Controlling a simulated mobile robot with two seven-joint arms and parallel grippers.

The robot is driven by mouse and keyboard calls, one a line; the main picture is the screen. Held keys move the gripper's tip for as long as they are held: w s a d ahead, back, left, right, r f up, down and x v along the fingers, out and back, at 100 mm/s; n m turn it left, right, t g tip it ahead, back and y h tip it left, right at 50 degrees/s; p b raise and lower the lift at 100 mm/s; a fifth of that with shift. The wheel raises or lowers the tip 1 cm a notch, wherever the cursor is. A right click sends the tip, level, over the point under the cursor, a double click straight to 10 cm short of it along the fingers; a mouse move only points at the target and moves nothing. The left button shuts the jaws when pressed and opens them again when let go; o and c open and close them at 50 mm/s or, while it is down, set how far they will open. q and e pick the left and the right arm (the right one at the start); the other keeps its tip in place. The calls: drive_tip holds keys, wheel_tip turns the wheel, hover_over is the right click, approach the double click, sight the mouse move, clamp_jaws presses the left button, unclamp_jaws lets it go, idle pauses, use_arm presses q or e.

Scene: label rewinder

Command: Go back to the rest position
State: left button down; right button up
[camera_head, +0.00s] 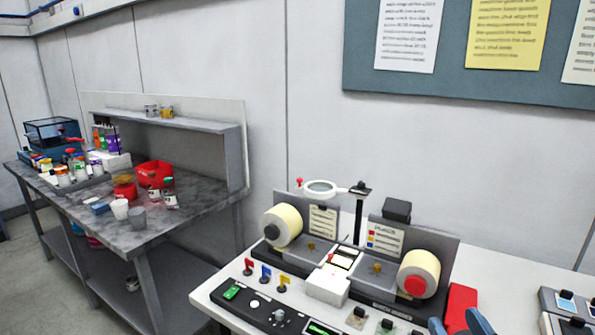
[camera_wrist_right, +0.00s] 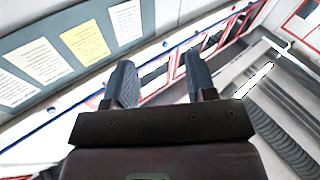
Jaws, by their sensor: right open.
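My right gripper (camera_head: 462,325) shows at the bottom edge of the head view, right of the label rewinder (camera_head: 352,255). Only its blue-grey fingertips are in the picture. In the right wrist view my right gripper (camera_wrist_right: 158,85) is open, with an empty gap between its two fingers. It points past the wall with the notice board (camera_wrist_right: 45,80), and no object is between or touching the fingers. My left gripper is not in the head view.
The rewinder with two label rolls stands on a white table (camera_head: 520,280). A red block (camera_head: 460,303) is close beside the right gripper. Dark-framed devices (camera_head: 568,302) lie at the far right. A grey workbench (camera_head: 110,228) with cups and bottles stands at left.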

drive_tip(key=s+d+f+m+g+h, duration=0.2)
drive_tip(key=s+d+f+g+h, duration=0.15)
drive_tip(key=f, duration=0.25)
drive_tip(key=s+d+f+m+g+h, duration=0.2)
drive_tip(key=f+g, duration=0.3)
drive_tip(key=f, duration=0.2)
drive_tip(key=s+a+f+g+y, duration=0.1)
drive_tip(key=s+f+g+y, duration=0.2)
drive_tip(key=s+f+g, duration=0.75)
drive_tip(key=w+f+n+t, duration=0.1)
drive_tip(key=w+f+t, duration=0.5)
drive_tip(key=t, duration=0.5)
drive_tip(key=shift+f+n, duration=0.3)
drive_tip(key=shift+f, duration=0.95)
drive_tip(key=shift+a, duration=0.1)
drive_tip(key=shift+c, duration=0.8)
